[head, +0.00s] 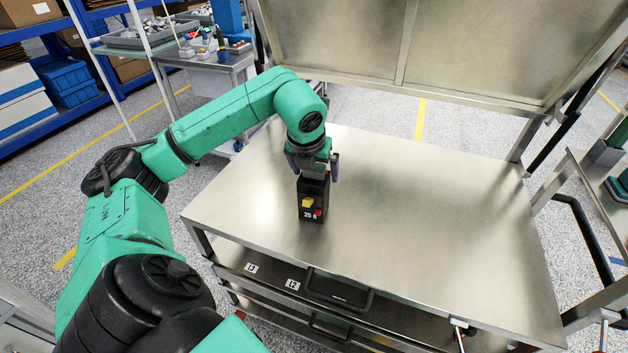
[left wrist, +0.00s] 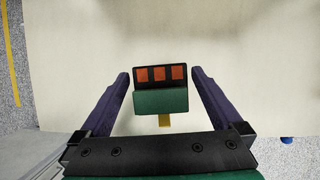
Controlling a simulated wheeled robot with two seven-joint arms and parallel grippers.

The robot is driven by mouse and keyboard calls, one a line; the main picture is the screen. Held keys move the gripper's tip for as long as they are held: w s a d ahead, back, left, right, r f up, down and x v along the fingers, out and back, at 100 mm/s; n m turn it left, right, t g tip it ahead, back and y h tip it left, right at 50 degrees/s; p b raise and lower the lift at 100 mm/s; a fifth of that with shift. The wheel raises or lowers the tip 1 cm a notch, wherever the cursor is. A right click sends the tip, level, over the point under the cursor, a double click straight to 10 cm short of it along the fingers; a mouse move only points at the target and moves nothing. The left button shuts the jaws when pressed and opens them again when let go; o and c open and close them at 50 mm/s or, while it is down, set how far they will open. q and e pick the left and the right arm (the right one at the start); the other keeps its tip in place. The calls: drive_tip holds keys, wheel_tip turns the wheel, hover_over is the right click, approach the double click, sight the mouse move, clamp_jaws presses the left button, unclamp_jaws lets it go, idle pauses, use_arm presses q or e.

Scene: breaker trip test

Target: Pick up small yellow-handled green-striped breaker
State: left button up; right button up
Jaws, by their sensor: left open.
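The small breaker (head: 312,199) stands upright on the metal table, with a black front, a yellow handle, a red button and a "25 A" label. In the left wrist view the breaker (left wrist: 160,101) shows a green band, three orange-red squares on black, and the yellow handle below. My left gripper (head: 314,176) is over the top of the breaker, pointing down. Its purple fingers (left wrist: 161,80) are open, one on each side of the breaker, with a gap on both sides. My right gripper is not in view.
The metal table top (head: 430,220) is otherwise clear. A raised metal panel (head: 340,40) stands at its back edge. A side table (head: 200,62) with trays stands at the back left.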

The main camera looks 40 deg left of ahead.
use_arm(q)
drive_tip(key=shift+w+a+f, duration=0.1)
drive_tip(key=shift+w+f, duration=0.05)
drive_tip(key=shift+f, duration=0.25)
drive_tip(key=c, duration=1.6)
drive_tip(key=shift+r, duration=0.1)
drive_tip(key=shift+r, duration=0.1)
